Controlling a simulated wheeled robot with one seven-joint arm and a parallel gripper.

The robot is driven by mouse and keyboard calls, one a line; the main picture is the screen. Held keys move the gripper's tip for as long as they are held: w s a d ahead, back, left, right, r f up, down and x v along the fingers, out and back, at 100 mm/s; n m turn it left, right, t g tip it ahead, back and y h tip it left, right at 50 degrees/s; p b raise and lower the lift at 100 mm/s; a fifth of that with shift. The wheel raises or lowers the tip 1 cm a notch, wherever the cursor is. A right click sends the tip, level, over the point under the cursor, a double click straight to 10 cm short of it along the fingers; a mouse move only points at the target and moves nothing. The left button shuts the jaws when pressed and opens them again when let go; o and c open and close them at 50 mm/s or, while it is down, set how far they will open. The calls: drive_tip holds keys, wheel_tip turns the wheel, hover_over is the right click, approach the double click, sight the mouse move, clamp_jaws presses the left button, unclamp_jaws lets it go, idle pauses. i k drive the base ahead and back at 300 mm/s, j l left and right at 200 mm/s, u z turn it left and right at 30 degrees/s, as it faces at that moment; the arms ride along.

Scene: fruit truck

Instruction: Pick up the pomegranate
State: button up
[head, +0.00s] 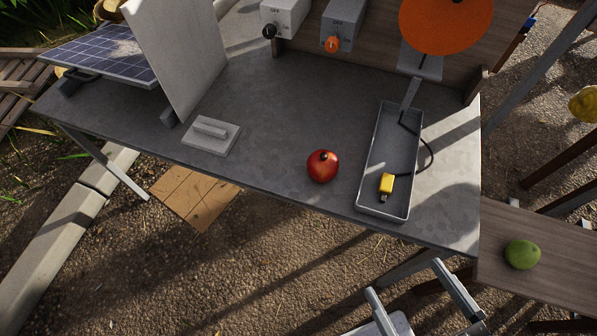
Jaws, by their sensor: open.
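The pomegranate (322,167) is a round red fruit with a dark crown on top. It sits on the grey table (265,110) near the front edge, just left of a metal tray. My gripper (406,277) is at the bottom of the head view, in front of the table and to the lower right of the pomegranate. Its two fingers are spread apart with nothing between them, and it does not touch the fruit.
The metal tray (365,172) holds a yellow plug (386,184) on a black cable. A grey plate with a handle (211,134) lies to the left. Switch boxes (342,25) and an orange disc (445,20) stand behind. A green fruit (522,254) lies on a wooden surface at right.

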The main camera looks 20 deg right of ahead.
sight(322, 165)
drive_tip(key=l+u, duration=0.1)
drive_tip(key=u, duration=0.3)
drive_tip(key=i+l+u, duration=0.1)
drive_tip(key=u, duration=0.25)
drive_tip(key=l+u, duration=0.15)
drive_tip(key=u, duration=0.25)
drive_tip(key=l+u, duration=0.15)
drive_tip(key=u, duration=0.2)
